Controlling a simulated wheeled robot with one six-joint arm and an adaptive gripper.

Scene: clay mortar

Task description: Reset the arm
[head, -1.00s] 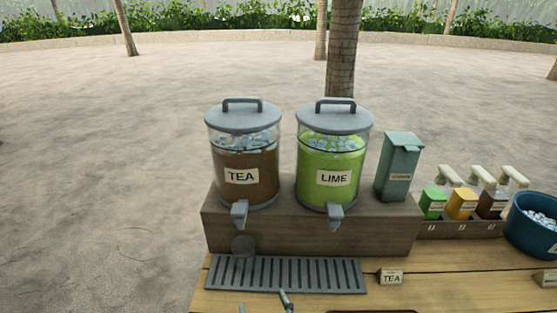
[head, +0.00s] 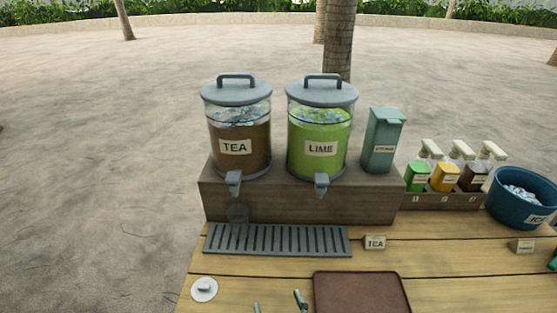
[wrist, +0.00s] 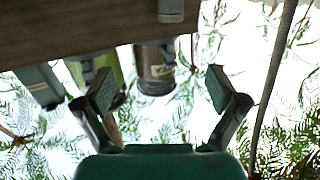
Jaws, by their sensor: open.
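My gripper (wrist: 160,90) is open and empty in the wrist view, its two dark pads wide apart. In the head view two small dark green tips, which look like my gripper's fingers (head: 278,305), show at the bottom edge, in front of the drip tray (head: 215,250). The wrist picture is upside down. It shows the tea dispenser (wrist: 155,72) between and beyond the fingers, with part of the green lime dispenser (wrist: 118,68) behind the left finger. In the head view the tea dispenser (head: 240,150) and lime dispenser (head: 318,150) stand on a wooden riser (head: 300,205).
A brown tray (head: 360,293) and a white round lid-like piece (head: 204,289) lie on the table front. A grey-green box (head: 384,140), several pump bottles (head: 445,177) and a blue ice tub (head: 520,205) stand at right. A tea sign (head: 375,242) stands by the drip tray.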

